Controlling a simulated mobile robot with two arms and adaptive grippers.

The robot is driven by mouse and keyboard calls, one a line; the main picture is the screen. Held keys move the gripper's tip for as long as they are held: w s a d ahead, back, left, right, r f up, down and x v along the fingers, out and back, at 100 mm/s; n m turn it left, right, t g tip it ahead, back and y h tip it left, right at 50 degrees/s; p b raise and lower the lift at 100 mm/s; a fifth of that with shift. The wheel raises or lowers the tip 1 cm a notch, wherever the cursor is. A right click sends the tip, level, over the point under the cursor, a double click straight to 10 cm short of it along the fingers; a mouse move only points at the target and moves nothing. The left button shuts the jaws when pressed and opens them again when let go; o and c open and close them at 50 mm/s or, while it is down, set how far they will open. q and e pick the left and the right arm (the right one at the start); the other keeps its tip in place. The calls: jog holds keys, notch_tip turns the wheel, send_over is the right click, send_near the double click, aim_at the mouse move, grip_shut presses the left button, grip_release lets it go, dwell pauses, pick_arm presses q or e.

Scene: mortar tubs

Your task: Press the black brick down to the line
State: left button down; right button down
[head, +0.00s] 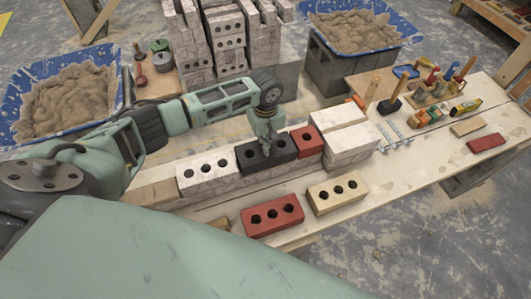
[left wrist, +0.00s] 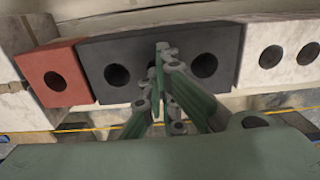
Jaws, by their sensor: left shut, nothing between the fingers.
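The black brick (head: 258,157) lies in the top course of a low brick row, between a white brick (head: 205,171) and a red brick (head: 307,141). My left gripper (head: 266,148) is shut and empty, with its fingertips pointing down over the middle of the black brick. In the left wrist view the shut fingers (left wrist: 161,52) cover the middle of the black brick (left wrist: 215,42), with a dark hole showing on each side. I cannot tell whether the fingertips touch it. A yellow line (left wrist: 88,129) shows along the row in the left wrist view. My right gripper is not in view.
A loose red brick (head: 272,214) and a tan brick (head: 338,193) lie in front of the row. Stacked white bricks (head: 346,138) stand at its right end. Blue tubs of mortar (head: 122,92) and (head: 400,35) stand behind. Tools (head: 430,85) crowd the right side.

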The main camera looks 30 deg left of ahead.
pick_arm(q)
jog(key=shift+f, duration=0.45)
jog(key=shift+s+f, duration=0.2)
jog(key=shift+f, duration=0.1)
dwell(1.3)
jog(key=shift+s+f+p, duration=0.1)
jog(key=shift+f+p, duration=0.25)
jog(key=shift+p, duration=0.4)
dwell(1.5)
jog(key=r+p, duration=0.1)
jog(key=p, duration=0.1)
jog(key=r+p, duration=0.4)
jog(key=shift+w+r, duration=0.2)
jog(key=shift+w, duration=0.05)
dwell(0.9)
